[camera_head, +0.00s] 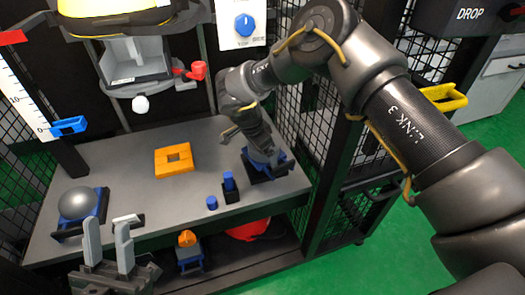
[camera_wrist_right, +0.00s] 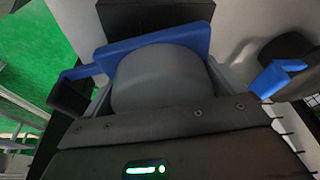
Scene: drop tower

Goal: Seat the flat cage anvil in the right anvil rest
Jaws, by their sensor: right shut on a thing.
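The flat cage anvil (camera_wrist_right: 160,82) shows in the right wrist view as a grey, flat-topped cylinder between the fingers of my right gripper, which is shut on it. In the head view my right gripper (camera_head: 262,158) is low at the right anvil rest (camera_head: 283,158), a blue and black holder at the table's right end. The gripper hides most of the rest and the anvil there. In the wrist view a blue wall (camera_wrist_right: 150,42) stands close behind the anvil. Whether the anvil is fully down cannot be told. My left gripper (camera_head: 108,243) is open and empty at the front left.
A grey domed anvil (camera_head: 78,203) sits in the left blue rest. An orange square block with a hole (camera_head: 174,159) lies mid-table. Small blue pegs (camera_head: 212,203) stand at the front right. The drop tower's carriage (camera_head: 135,62) hangs above. Mesh panels flank the table (camera_head: 130,152).

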